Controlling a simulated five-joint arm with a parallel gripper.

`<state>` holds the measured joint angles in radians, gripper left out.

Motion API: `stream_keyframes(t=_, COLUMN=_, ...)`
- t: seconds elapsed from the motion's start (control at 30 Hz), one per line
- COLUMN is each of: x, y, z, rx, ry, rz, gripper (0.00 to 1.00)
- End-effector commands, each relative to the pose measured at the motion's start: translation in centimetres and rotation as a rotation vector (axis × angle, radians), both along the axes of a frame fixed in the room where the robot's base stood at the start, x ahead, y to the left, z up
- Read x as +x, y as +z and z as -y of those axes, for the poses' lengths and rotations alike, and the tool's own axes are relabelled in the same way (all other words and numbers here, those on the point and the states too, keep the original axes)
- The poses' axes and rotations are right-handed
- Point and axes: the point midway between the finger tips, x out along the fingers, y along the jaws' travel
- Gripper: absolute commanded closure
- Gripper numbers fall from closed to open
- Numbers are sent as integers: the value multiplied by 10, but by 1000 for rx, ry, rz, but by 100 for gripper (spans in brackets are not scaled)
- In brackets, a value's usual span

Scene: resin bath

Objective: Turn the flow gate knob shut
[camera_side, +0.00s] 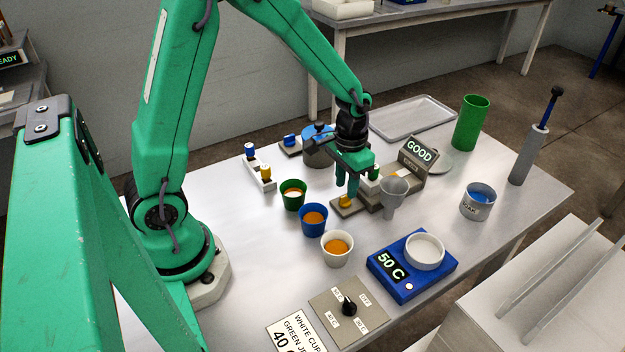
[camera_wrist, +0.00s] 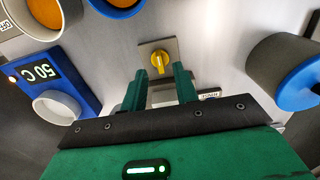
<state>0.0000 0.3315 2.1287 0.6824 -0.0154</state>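The yellow flow gate knob (camera_side: 346,201) sits on a small grey plate (camera_side: 340,212) on the bench. In the wrist view the knob (camera_wrist: 160,62) is a lobed yellow knob with its narrow grip running roughly up and down the picture. My gripper (camera_side: 347,193) points down over the knob. In the wrist view my gripper (camera_wrist: 158,76) is open, with one green finger to each side of the knob's line. The knob appears just beyond the fingertips, and I see no contact. The exact height gap cannot be told.
A grey funnel (camera_side: 393,194) and the GOOD display (camera_side: 420,152) stand close right of my gripper. A blue heater (camera_side: 411,268) reads 50 C. A blue-topped pot (camera_wrist: 288,82) is at the wrist view's right.

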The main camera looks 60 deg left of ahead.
Motion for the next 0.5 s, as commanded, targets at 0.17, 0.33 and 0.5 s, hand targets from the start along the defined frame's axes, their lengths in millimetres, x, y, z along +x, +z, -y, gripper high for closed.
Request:
stream_keyframes(t=0.17, x=1, y=24, z=0, rx=0, ry=0, rz=5, gripper=70)
stream_keyframes(t=0.33, x=1, y=40, z=0, rx=0, ry=1, rz=3, gripper=70)
stream_keyframes(t=0.5, x=0, y=47, z=0, rx=0, ry=1, rz=2, gripper=70)
